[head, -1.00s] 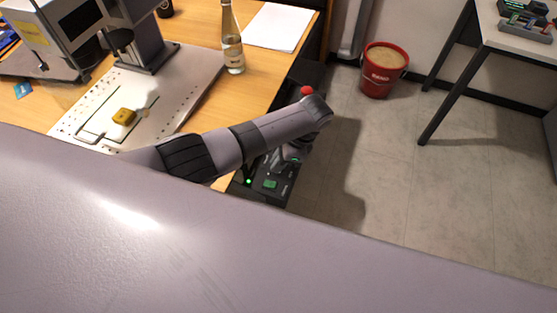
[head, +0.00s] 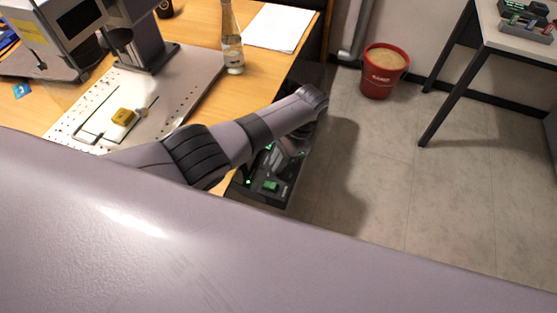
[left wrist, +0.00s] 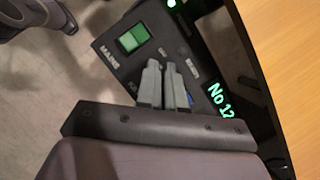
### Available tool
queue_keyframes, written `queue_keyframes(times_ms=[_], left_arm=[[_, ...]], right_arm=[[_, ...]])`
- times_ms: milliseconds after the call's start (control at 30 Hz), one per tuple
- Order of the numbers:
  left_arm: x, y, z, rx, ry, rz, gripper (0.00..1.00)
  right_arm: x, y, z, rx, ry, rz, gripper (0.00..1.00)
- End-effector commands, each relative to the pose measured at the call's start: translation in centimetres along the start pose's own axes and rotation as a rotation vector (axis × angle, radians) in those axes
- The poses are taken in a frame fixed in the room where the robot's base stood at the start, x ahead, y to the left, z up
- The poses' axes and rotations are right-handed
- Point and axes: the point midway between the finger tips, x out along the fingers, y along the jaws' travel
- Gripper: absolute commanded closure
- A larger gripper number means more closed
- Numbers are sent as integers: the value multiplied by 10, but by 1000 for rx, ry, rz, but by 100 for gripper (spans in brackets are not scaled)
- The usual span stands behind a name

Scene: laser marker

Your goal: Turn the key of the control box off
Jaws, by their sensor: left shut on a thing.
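The black control box (head: 256,191) is beside the right edge of the wooden desk, with a lit green switch. In the left wrist view the control box (left wrist: 115,62) shows the green switch (left wrist: 133,38), a round green light and a display with green text. My left gripper (head: 287,152) reaches down onto the panel, partly hidden by my arm. In the left wrist view the fingers of my left gripper (left wrist: 164,66) are close together at the panel, shut on the key. The key is hidden between them, so its angle cannot be told. My right gripper is out of view.
The marking machine's plate (head: 190,95) holds a small yellow block (head: 123,116). A clear bottle (head: 231,45) and white paper (head: 277,27) are on the desk. A red bucket (head: 380,80) stands on the floor beyond; the floor at right is clear.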

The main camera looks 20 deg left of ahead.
Motion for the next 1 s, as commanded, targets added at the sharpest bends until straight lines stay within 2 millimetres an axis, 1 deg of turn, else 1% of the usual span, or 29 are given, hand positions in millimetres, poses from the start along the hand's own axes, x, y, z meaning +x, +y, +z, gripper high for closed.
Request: queue_keyframes(times_ms=[167,200,233,267,567,667,900,1000], left_arm=[[0,1,0,-2,-2,3,100],[0,1,0,-2,-2,3,80],[0,0,0,-2,-2,3,70],[0,0,0,-2,-2,3,67],[-2,0,0,-1,0,1,67],[-13,0,0,0,2,0,67],[-52,0,0,-1,3,0,67],[-63,0,0,-1,2,1,67]], right_arm=[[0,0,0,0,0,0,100],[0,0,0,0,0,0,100],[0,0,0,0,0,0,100],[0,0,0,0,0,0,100],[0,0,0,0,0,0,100],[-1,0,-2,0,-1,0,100],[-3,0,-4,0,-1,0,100],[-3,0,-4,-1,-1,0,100]])
